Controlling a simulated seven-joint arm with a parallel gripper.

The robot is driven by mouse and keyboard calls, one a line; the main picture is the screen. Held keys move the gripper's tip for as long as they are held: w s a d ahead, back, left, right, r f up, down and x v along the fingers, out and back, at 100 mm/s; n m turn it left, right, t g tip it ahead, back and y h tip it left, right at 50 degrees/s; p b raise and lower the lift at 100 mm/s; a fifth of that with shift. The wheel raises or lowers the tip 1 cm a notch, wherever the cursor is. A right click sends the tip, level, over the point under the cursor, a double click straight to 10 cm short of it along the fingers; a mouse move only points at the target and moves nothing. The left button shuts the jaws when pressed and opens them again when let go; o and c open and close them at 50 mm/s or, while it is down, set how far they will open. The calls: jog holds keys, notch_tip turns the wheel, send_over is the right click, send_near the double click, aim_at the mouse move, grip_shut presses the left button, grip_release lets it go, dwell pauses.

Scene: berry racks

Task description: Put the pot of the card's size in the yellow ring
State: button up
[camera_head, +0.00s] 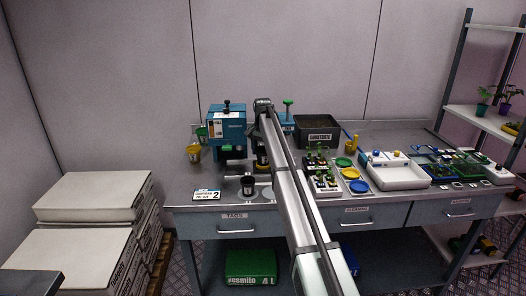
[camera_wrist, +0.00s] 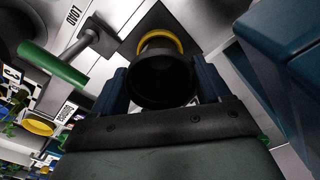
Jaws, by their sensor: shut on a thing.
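My gripper (camera_wrist: 160,88) is shut on a black pot (camera_wrist: 162,85), with one dark blue finger on each side of it in the wrist view. A yellow ring (camera_wrist: 160,36) shows just beyond the pot; I cannot tell whether the pot is inside it or only in front of it. In the head view a dark pot (camera_head: 262,163) shows beside my arm, which hides most of the gripper. The card (camera_head: 207,195) with a 2 lies at the bench's front left; its small print is unreadable. Another black pot (camera_head: 248,186) stands upright to its right.
A blue machine (camera_head: 227,125) stands behind the card, with yellow and green pots (camera_head: 193,152) at its left. A black substrate tub (camera_head: 318,130), seedling trays (camera_head: 322,178), coloured dishes (camera_head: 354,186) and a white box (camera_head: 395,172) fill the right. A green-handled tool (camera_wrist: 55,65) is close by.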

jog(key=shift+f, duration=0.4)
jog(key=o, duration=1)
jog(key=r, duration=1.3)
jog(key=shift+s+r, duration=0.2)
jog(key=shift+r, duration=0.2)
